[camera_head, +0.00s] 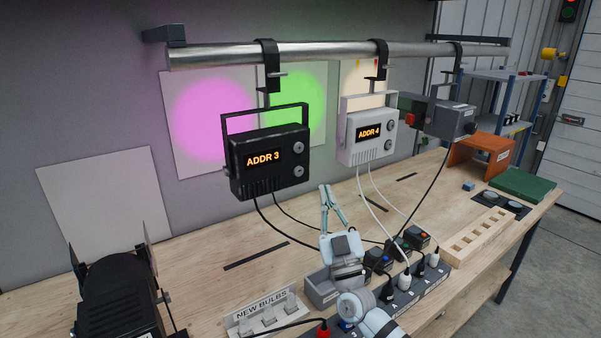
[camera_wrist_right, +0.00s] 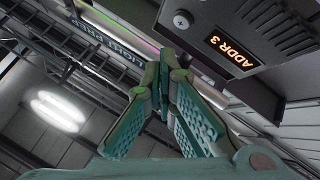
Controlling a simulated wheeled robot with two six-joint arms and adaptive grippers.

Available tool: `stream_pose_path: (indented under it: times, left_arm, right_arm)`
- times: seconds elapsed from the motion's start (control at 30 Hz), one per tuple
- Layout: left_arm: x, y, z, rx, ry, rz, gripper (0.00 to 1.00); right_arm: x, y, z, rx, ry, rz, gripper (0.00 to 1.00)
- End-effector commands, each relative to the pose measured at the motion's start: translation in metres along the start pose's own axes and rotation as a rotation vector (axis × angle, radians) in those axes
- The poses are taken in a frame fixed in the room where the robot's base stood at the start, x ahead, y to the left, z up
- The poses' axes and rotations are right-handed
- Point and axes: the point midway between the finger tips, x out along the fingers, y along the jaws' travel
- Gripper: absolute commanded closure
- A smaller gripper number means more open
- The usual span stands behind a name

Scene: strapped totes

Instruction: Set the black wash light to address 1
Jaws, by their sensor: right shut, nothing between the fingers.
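The black wash light (camera_head: 268,163) hangs by its yoke from the bar at the upper middle. Its display reads ADDR 3, and two round buttons sit to the right of the display. The display also shows in the right wrist view (camera_wrist_right: 233,52), with part of the black casing and one round button. My right gripper (camera_head: 327,188) points up from the bench, to the right of and slightly below the black light. It is shut and empty; its fingertips (camera_wrist_right: 165,68) appear apart from the casing. My left gripper is not in view.
A white light (camera_head: 367,138) reading ADDR 4 and a grey fixture (camera_head: 445,118) hang to the right on the same bar (camera_head: 330,54). Cables hang down to a power strip (camera_head: 410,290). A NEW BULBS holder (camera_head: 262,312) and a barn-door lamp (camera_head: 115,295) stand in front.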

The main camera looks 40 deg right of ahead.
Motion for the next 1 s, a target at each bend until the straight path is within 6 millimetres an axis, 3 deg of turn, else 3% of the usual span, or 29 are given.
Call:
stream_pose_path:
  times: [0.13, 0.57, 1.0]
  left_arm:
    - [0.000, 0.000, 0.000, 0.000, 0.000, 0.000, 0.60]
    - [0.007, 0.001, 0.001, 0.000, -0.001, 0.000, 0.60]
    - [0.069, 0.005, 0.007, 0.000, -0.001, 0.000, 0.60]
  right_arm:
    - [0.003, 0.010, -0.001, -0.012, 0.012, 0.036, 1.00]
    - [0.009, 0.003, 0.005, -0.009, 0.013, 0.036, 1.00]
    - [0.046, -0.026, 0.038, -0.008, 0.013, 0.035, 1.00]
